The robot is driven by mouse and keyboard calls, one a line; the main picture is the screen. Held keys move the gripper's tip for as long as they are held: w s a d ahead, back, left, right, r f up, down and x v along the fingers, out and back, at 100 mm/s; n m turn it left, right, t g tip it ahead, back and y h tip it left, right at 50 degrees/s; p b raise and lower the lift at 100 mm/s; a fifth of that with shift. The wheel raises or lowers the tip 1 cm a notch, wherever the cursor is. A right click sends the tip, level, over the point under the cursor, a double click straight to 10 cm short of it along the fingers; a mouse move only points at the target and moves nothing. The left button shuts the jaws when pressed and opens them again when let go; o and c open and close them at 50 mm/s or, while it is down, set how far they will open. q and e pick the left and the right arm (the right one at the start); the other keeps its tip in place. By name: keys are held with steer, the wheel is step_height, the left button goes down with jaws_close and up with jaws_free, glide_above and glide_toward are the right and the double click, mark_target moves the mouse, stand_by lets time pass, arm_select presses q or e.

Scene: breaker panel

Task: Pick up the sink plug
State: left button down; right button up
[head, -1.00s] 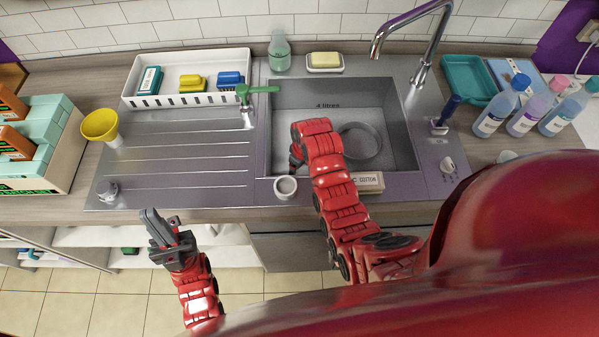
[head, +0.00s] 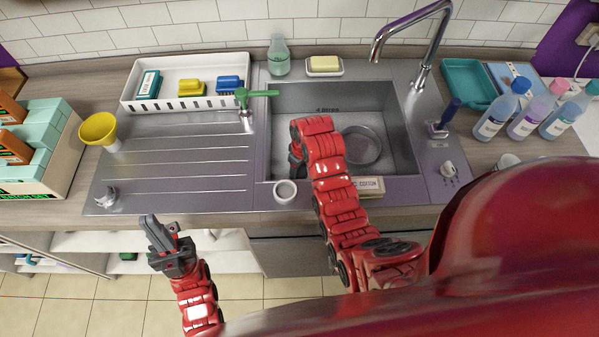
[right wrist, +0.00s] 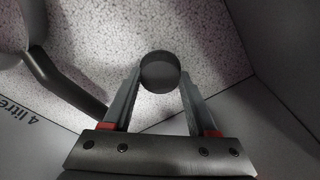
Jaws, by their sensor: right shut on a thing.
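The sink plug (right wrist: 160,72) is a small round grey disc. In the right wrist view it sits between the fingertips of my right gripper (right wrist: 160,90), which is shut on it. Behind it is the pale speckled sink floor. In the head view my right gripper (head: 296,163) is inside the sink (head: 395,120), at its left side, mostly hidden by my red arm. The plug cannot be seen there. My left gripper (head: 160,228) is empty and open, in front of the counter's front edge.
A round grey pan-like thing (head: 362,146) lies in the sink, right of my arm. A white cup (head: 285,191) and a cotton box (head: 369,187) stand at the sink's front edge. The tap (head: 421,72) rises at the back right. The ribbed drainboard (head: 175,175) is mostly clear.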

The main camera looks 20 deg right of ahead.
step_height(320, 180, up, 5)
steer(key=shift+r+p, duration=0.1)
steer(key=shift+p, duration=1.15)
step_height(320, 180, up, 16)
steer(key=p, duration=1.6)
step_height(320, 180, up, 4)
steer(key=b, duration=0.1)
glide_above(300, 171)
steer(key=shift+r, duration=0.15)
